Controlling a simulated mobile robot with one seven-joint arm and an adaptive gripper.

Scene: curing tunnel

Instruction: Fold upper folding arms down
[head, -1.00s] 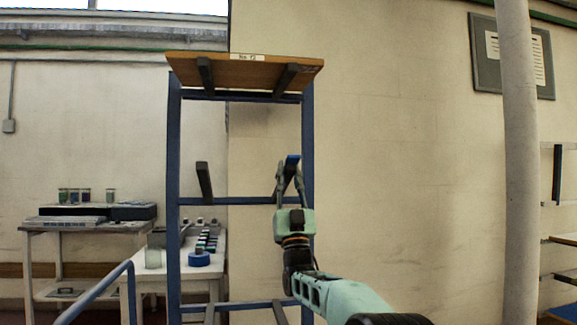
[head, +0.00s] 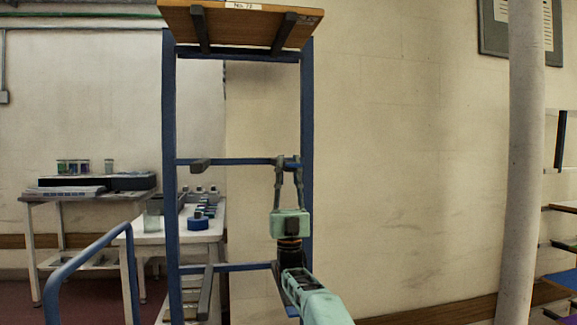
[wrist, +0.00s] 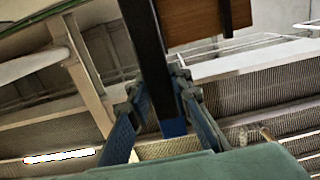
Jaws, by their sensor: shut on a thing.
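A blue-framed rack (head: 170,120) stands ahead. At its middle rail, a dark left folding arm (head: 200,163) points towards me and looks about level. My gripper (head: 288,163) is at the right end of this rail, fingers upward, shut on the right folding arm, which it mostly hides in the head view. In the wrist view, the dark bar of the right folding arm (wrist: 148,60) runs between both fingers, with a blue part at its lower end. A wooden board (head: 255,25) rests on two dark top arms.
A lower left arm (head: 207,292) sticks out below. A blue hand rail (head: 90,250) stands at the left front. A white table (head: 180,235) with small items stands behind the rack. A pale post (head: 522,170) stands at right.

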